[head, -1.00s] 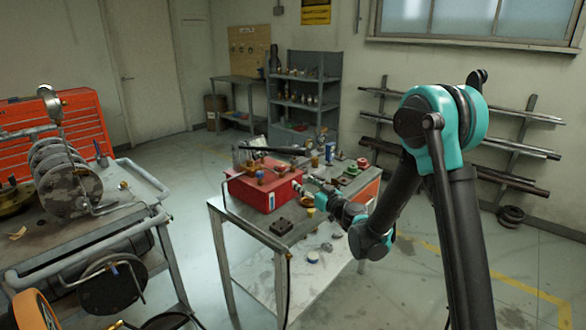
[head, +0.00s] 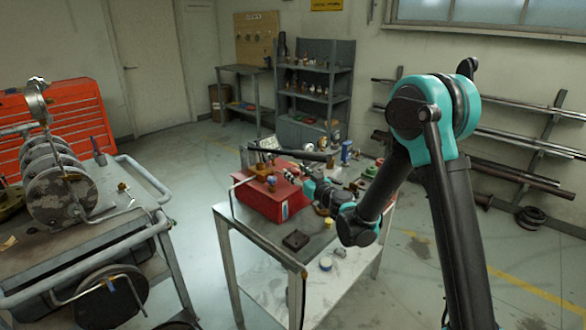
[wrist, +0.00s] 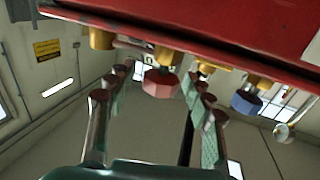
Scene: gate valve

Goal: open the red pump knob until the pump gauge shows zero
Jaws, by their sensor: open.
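The red pump (head: 262,203) is a box on the near bench, with brass fittings on it. In the wrist view its red body (wrist: 200,40) crosses the top, with brass fittings along its edge. The red pump knob (wrist: 162,83) is a small faceted knob on a brass fitting. A blue knob (wrist: 246,102) sits to its right. My gripper (wrist: 156,78) is open, a finger to each side of the red knob in the picture; contact cannot be told. In the head view my gripper (head: 290,177) is at the pump's right part. The pump gauge's reading cannot be made out.
The metal bench (head: 232,228) also carries a dark block (head: 295,240) and small parts. A cart (head: 30,265) with stacked discs stands at the left. A round dial-like part (wrist: 283,132) shows right of the blue knob. Floor is open right of the bench.

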